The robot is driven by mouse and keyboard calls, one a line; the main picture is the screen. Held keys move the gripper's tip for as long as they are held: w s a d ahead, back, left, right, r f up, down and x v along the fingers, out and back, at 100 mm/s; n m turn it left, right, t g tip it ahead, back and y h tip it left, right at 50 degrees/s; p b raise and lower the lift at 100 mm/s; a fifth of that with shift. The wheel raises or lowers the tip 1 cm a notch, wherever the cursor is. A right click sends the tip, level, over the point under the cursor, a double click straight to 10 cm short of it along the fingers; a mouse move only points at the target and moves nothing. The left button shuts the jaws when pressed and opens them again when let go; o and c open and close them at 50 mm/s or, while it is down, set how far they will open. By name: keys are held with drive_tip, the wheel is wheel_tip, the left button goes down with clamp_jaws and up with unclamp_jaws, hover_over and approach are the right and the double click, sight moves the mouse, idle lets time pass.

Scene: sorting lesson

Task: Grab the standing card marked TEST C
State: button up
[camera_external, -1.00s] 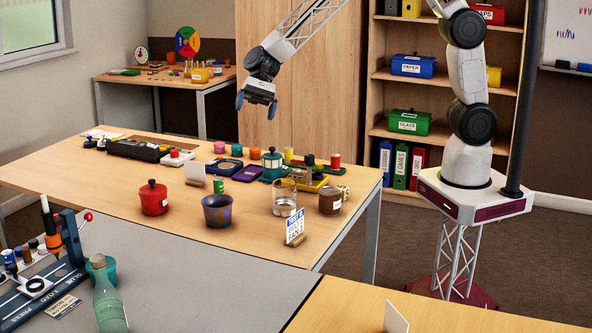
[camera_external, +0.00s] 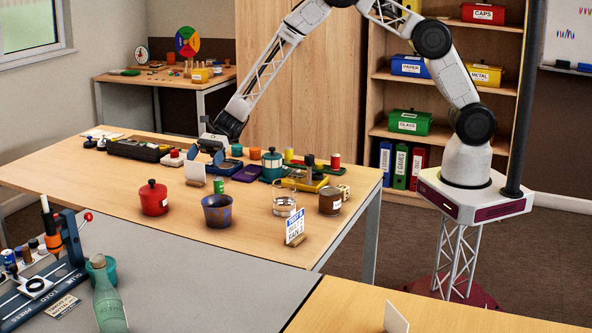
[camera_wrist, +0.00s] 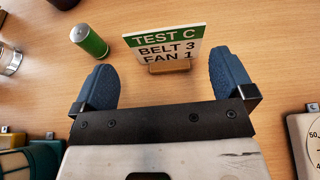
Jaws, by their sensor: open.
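The standing card marked TEST C (camera_wrist: 165,43) has a green top band and black BELT 3, FAN 1 lettering. It stands upright in a small wooden base (camera_wrist: 172,68). In the external view I see its plain white back (camera_external: 195,173) on the wooden table. My gripper (camera_wrist: 163,78) is open, its two blue fingers apart and nothing between them. In the wrist view the card lies just beyond the fingertips, between their lines. In the external view my gripper (camera_external: 206,155) is low over the table, close behind the card.
A green battery-like cylinder (camera_wrist: 88,41) stands left of the card; it also shows in the external view (camera_external: 220,187). A teal lidded jar (camera_external: 272,163) stands right.

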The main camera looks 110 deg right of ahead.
sight(195, 170)
drive_tip(key=shift+w+d+f, duration=0.2)
drive_tip(key=shift+d+f, duration=0.1)
drive_tip(key=shift+f, duration=0.05)
drive_tip(key=shift+x, duration=1.25)
drive_tip(key=shift+w+a, duration=0.1)
drive_tip(key=shift+x, duration=2.5)
drive_tip(key=c, duration=0.6)
